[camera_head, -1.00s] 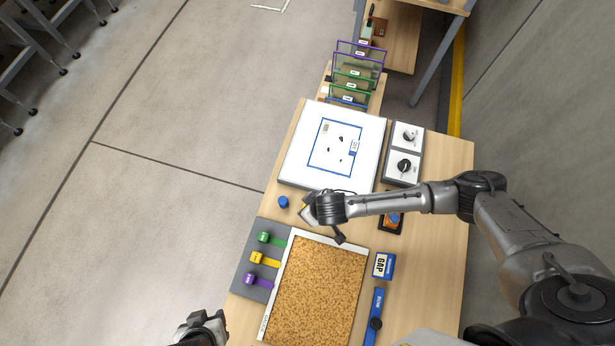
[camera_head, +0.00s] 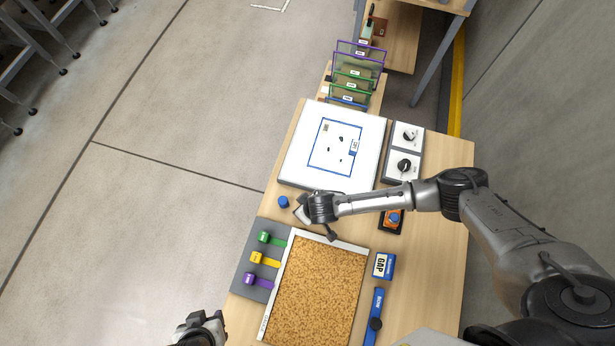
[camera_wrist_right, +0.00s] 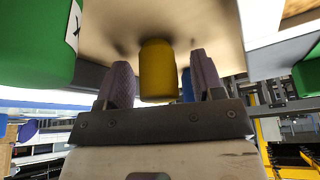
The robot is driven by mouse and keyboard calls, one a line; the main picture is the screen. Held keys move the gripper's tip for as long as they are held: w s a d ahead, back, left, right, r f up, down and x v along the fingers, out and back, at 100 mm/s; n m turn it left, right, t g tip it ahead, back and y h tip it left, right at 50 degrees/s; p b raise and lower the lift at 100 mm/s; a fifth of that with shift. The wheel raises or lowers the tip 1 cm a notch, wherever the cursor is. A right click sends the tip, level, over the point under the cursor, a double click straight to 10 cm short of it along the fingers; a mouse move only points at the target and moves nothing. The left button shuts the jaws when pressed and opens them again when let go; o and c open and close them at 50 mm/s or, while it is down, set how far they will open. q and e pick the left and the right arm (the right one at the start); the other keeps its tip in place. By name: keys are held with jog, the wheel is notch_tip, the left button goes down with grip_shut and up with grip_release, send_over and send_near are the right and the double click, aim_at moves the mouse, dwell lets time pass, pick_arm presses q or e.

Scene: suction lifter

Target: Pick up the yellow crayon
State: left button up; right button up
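In the right wrist view a yellow cylinder, which I take as the yellow crayon (camera_wrist_right: 158,70), stands out between the two fingers of my right gripper (camera_wrist_right: 162,82). The fingers are apart, with a gap visible on each side of it. In the head view my right gripper (camera_head: 302,211) is low over the table near a blue round piece (camera_head: 283,202); the crayon is not distinguishable there, likely hidden by the gripper. My left gripper (camera_head: 208,325) is at the bottom left, off the table edge, and its fingers are unclear.
A grey panel (camera_head: 243,285) with green (camera_head: 264,237), yellow (camera_head: 257,258) and purple (camera_head: 249,279) tabbed pieces lies left of a brown speckled board (camera_head: 318,290). A white board (camera_head: 300,160) lies behind the gripper. A dial box (camera_head: 405,135) stands farther right.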

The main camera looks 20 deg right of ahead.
jog(key=c, duration=0.9)
jog(key=shift+r, duration=0.15)
notch_tip(320, 180, up, 4)
jog(key=shift+s+r, duration=0.1)
jog(key=s+d+r, duration=0.2)
jog(key=s, duration=0.1)
jog(key=s+d+r, duration=0.2)
jog(key=s, duration=0.1)
jog(key=s+d+r, duration=0.2)
jog(key=s, duration=0.1)
jog(key=shift+s+d+r, duration=0.2)
jog(key=shift+d+r, duration=0.05)
jog(key=shift+d, duration=0.05)
jog(key=o, duration=0.4)
jog(key=shift+c, duration=0.2)
jog(key=c, duration=0.3)
